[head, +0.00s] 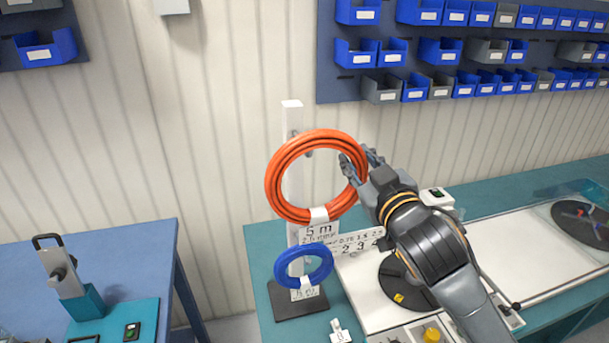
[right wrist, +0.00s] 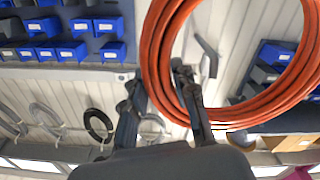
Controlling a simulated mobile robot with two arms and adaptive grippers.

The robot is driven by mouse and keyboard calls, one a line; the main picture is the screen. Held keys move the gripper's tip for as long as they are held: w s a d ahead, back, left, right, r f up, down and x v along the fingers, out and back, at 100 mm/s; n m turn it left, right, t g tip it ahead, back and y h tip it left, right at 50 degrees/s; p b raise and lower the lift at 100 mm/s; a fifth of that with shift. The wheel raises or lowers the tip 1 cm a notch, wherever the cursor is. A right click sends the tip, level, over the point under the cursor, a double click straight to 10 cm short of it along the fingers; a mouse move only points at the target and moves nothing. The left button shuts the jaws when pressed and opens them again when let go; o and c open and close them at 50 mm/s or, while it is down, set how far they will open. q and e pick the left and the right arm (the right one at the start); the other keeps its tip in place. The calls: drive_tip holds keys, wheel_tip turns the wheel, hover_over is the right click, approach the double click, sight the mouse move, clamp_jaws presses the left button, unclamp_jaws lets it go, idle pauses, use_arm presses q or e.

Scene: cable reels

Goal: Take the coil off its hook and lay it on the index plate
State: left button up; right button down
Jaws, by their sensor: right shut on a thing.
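An orange-red coil (head: 284,196) hangs at the upper part of a white post (head: 292,118) in the head view. My right gripper (head: 358,168) is at the coil's right side and shut on its ring. In the right wrist view the coil (right wrist: 156,72) passes between the fingers of my right gripper (right wrist: 162,98), and a grey hook (right wrist: 207,58) shows inside the ring. A dark round plate (head: 402,285), which may be the index plate, lies on the bench, partly hidden by my right arm. My left gripper is not in view.
A smaller blue coil (head: 281,268) hangs lower on the same post, above its dark base (head: 296,303). A number sign stands behind the dark plate. A blue table (head: 120,250) with a clamp device stands at left. Blue bins (head: 440,50) line the wall.

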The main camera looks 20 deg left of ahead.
drive_tip(key=shift+v, duration=3.15)
drive_tip(key=shift+r, duration=0.2)
drive_tip(key=shift+g, duration=0.3)
drive_tip(key=g+h, duration=0.1)
drive_tip(key=s+g+h, duration=0.1)
drive_tip(key=g, duration=0.1)
drive_tip(key=d+g+h, duration=0.1)
drive_tip(key=shift+s+f+g, duration=0.1)
drive_tip(key=shift+s+g, duration=0.2)
drive_tip(key=shift+h, duration=0.3)
